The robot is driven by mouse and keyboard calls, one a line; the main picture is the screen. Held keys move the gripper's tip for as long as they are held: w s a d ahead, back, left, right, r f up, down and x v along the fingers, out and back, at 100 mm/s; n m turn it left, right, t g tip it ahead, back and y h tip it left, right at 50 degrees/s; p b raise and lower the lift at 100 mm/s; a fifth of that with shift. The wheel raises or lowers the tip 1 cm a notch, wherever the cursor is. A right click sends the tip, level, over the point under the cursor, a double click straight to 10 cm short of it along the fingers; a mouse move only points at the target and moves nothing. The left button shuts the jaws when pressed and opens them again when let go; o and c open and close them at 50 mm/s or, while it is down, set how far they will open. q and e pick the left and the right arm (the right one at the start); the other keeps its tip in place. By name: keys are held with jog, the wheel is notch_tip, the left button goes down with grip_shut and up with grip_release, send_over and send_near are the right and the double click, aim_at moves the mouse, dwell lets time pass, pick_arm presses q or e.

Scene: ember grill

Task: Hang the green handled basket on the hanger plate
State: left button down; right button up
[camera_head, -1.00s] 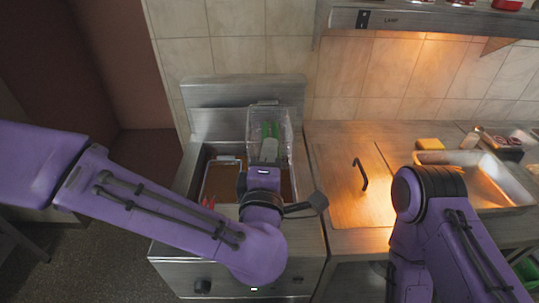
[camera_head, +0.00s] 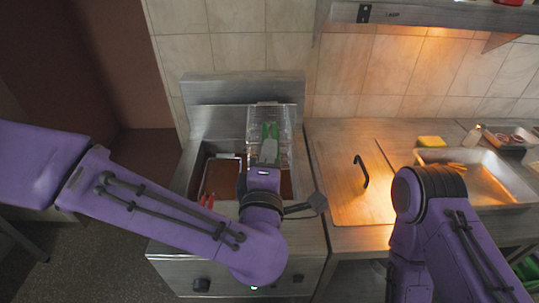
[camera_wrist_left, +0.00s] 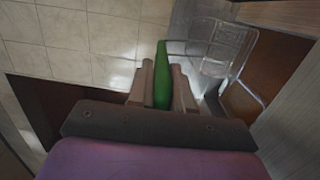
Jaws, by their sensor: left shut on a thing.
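My left gripper (camera_head: 268,150) is shut on the green handle (camera_head: 270,130) of a wire basket (camera_head: 284,115). In the head view the basket is up against the back of the fryer, in front of the metal back panel (camera_head: 220,92), which may be the hanger plate. I cannot tell whether the basket touches it. In the left wrist view the green handle (camera_wrist_left: 162,75) lies between both fingers. A wire basket (camera_wrist_left: 222,42) shows to its right there; I cannot tell which one it is. My right arm is at the right; its gripper does not show.
A second basket with a red handle (camera_head: 207,201) sits in the fryer well at the left. A worktop with a black handle (camera_head: 362,172) lies to the right. A metal tray (camera_head: 484,204) and yellow block (camera_head: 431,141) are farther right. A shelf overhangs them.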

pick_arm(q)
jog(key=shift+w+f, duration=0.1)
jog(key=shift+f, duration=0.05)
jog(key=c, duration=1)
grip_release()
jog(key=shift+o, duration=0.2)
jog(key=shift+w, duration=0.2)
jog(key=shift+s, duration=0.2)
jog(key=shift+s+f, duration=0.15)
jog(key=shift+s, duration=0.2)
jog(key=s+a+b, duration=0.1)
jog(key=s+b, duration=0.5)
jog(key=s, duration=0.3)
jog(key=shift+s+a+b, duration=0.2)
jog(key=shift+s+b, duration=0.05)
jog(key=shift+b, duration=0.15)
